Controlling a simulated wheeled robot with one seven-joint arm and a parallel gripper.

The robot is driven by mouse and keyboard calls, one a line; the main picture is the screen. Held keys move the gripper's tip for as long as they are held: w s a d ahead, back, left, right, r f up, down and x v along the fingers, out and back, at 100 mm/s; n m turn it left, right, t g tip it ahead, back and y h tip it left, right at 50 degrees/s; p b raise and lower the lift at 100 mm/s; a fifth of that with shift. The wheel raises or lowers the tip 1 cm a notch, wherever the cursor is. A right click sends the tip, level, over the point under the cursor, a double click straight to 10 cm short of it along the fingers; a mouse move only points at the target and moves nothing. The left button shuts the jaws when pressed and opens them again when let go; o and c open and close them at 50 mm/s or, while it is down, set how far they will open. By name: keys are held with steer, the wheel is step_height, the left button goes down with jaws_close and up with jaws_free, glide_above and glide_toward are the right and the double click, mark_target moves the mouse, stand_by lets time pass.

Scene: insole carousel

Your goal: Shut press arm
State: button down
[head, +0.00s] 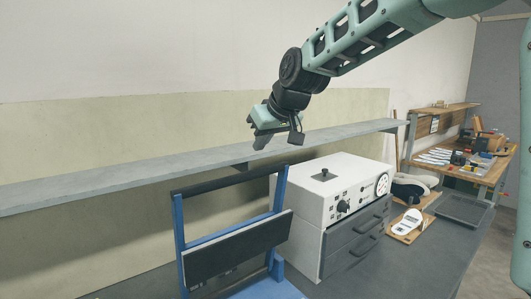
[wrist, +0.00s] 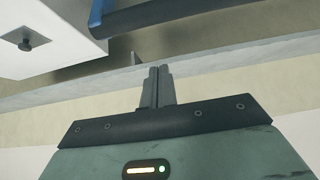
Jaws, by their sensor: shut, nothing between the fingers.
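The press arm (head: 179,240) looks like a blue frame with a black bar across its top and a wide dark plate lower down. It stands raised, close to upright, in the lower middle of the head view. Part of its black bar (wrist: 170,14) and a blue end show at the top of the wrist view. My gripper (head: 262,141) is shut and empty, above and beyond the top bar in the picture, apart from it. Its two fingers (wrist: 155,80) are together in the wrist view. The foot of the press is cut off by the head view's lower edge.
A white box (head: 318,185) with knobs stands on dark drawers (head: 352,240) right of the press. A long grey shelf (head: 130,178) runs along the wall behind. White insoles (head: 408,222) lie farther right, before a cluttered wooden bench (head: 490,176). The air around my gripper is clear.

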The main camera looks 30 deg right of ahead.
steer(key=f, duration=0.1)
steer(key=s+f+p, duration=0.1)
steer(key=f, duration=0.1)
steer(key=shift+s+d+f+p, duration=0.15)
steer(key=shift+s+f+p, duration=0.2)
steer(key=shift+s+f, duration=0.05)
steer(key=shift+f, duration=0.1)
